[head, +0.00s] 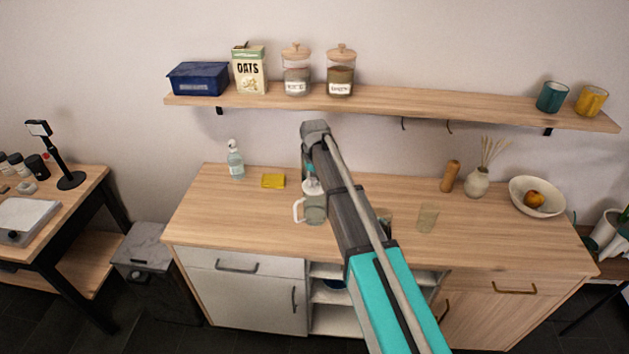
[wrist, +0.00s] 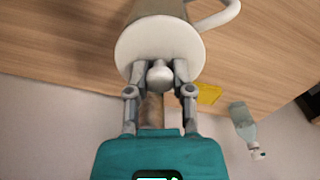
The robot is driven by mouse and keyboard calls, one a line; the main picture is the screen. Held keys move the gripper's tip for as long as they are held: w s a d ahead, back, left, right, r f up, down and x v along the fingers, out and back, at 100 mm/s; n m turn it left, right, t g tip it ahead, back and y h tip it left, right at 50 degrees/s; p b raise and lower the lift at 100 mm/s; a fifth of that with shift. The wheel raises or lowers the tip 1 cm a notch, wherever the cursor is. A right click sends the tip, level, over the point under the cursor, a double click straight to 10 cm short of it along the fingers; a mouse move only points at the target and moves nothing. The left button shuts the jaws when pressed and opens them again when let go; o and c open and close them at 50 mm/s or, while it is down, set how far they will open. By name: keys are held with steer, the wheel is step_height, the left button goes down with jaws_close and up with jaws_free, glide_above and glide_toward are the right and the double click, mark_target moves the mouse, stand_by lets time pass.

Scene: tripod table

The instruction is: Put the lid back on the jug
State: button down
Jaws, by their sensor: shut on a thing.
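My gripper (wrist: 160,72) is shut on the round knob of the white disc lid (wrist: 130,48) in the wrist view. The grey jug (wrist: 157,7) with its white handle (wrist: 222,16) shows just beyond the lid, which covers its mouth from this side. In the head view the jug (head: 316,213) stands upright on the wooden counter, its handle to the left. The lid (head: 313,188) is right at or just over the jug's top, below my gripper. I cannot tell whether lid and rim touch. My arm hides part of the jug's right side.
A yellow sponge (head: 273,181) and a soap bottle (head: 235,160) stand left of the jug on the counter (head: 225,215). A clear glass (head: 428,218), a wooden mill (head: 450,176), a vase (head: 477,183) and a fruit bowl (head: 522,203) are to the right. A shelf (head: 390,106) runs above.

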stand_by(0.3)
steer(key=shift+c, duration=2.1)
jaws_free()
steer(key=o, duration=0.4)
steer(key=shift+d+r, duration=0.1)
steer(key=shift+r, duration=0.1)
steer(key=shift+r+p, duration=3.35)
steer(key=shift+p, duration=0.2)
